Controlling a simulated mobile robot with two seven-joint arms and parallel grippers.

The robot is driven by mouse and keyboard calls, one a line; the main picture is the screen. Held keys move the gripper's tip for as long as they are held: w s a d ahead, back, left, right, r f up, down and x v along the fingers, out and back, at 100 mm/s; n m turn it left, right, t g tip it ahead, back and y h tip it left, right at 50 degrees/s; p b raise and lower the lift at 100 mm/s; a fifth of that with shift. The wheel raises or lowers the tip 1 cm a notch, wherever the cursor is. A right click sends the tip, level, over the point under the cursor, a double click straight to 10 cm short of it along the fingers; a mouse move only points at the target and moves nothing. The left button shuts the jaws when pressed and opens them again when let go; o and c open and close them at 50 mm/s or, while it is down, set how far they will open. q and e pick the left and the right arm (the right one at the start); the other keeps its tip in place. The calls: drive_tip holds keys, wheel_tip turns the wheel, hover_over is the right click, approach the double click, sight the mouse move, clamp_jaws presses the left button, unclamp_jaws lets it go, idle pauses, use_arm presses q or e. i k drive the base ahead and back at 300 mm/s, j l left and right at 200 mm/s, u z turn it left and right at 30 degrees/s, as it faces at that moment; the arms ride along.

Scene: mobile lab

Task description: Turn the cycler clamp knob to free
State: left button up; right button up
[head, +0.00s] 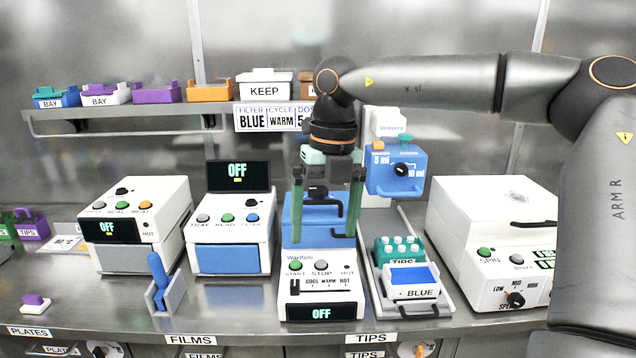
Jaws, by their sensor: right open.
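The cycler (321,284) is the white unit with a blue upper part (320,228) at the middle of the bench. Its front display reads OFF, and a slider bears the marks COOL, WARM and HOT. A dark knob (317,191) shows above the blue part, between the fingers of my right gripper; its setting is too small to read. My right gripper (325,236) points down over the cycler, open, one green finger on each side. Whether a finger touches the cycler I cannot tell. The gripper hides part of the cycler's top and back. My left gripper is out of view.
White instruments (134,232) and a reader (232,245) stand left of the cycler. A tray (436,300) with a teal tip box (397,250) and BLUE plate (411,279) is close right. A spinner (497,250) stands farther right. A shelf (130,112) runs behind.

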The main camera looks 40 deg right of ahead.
sight(316, 192)
drive_tip(key=i+l, duration=0.95)
drive_tip(key=l, duration=0.25)
